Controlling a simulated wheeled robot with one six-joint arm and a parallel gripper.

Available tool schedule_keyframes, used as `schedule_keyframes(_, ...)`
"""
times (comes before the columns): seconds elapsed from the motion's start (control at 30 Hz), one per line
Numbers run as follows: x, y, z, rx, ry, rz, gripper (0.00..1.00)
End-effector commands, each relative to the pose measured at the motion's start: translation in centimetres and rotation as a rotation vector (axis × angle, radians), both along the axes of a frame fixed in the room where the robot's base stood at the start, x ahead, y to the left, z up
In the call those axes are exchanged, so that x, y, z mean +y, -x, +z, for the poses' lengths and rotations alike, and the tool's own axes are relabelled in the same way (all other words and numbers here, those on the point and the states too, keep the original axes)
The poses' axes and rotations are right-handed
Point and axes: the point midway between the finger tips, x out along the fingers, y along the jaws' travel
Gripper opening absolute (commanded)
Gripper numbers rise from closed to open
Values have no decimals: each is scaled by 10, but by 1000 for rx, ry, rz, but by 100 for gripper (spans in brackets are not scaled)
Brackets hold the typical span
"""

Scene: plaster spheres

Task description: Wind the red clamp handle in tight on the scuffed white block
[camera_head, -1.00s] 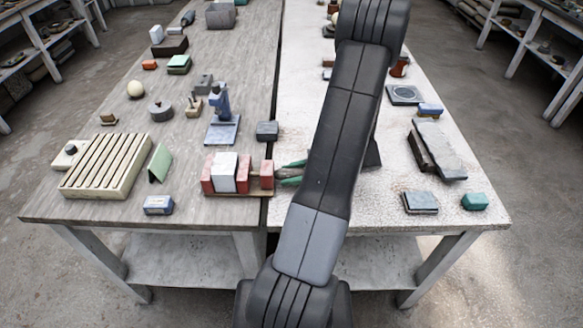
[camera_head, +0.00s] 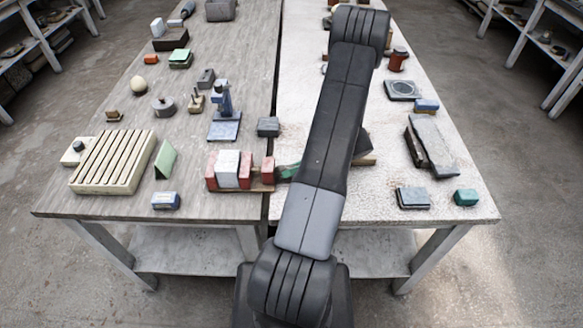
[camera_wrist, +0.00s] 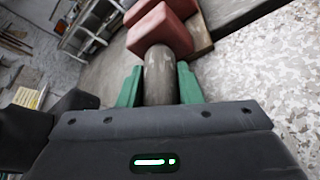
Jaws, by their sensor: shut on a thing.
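The scuffed white block (camera_head: 228,168) stands between two red jaws of the clamp (camera_head: 212,171), on a brown base at the inner front of the left tabletop. It appears to touch the jaws on both sides. A separate red piece (camera_head: 267,168) stands at the clamp's right end. In the wrist view a grey-brown round handle (camera_wrist: 160,75) runs from a red clamp part (camera_wrist: 160,30) in between my green fingers. My gripper (camera_wrist: 160,88) is shut on this handle. In the head view its green fingers (camera_head: 287,172) show just right of the clamp; my arm hides the rest.
A slatted cream rack (camera_head: 112,162), a green wedge (camera_head: 166,160) and a blue box (camera_head: 166,200) lie left of the clamp. A dark block (camera_head: 268,127) sits behind it. Slabs (camera_head: 433,145) lie on the right table. A gap runs between the tabletops.

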Motion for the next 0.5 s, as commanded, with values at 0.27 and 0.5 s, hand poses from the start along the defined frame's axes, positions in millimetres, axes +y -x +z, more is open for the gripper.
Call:
schedule_keyframes(0.27, 0, -1, 0, 61, -1, 0, 9)
schedule_keyframes(0.5, 0, -1, 0, 68, -1, 0, 9)
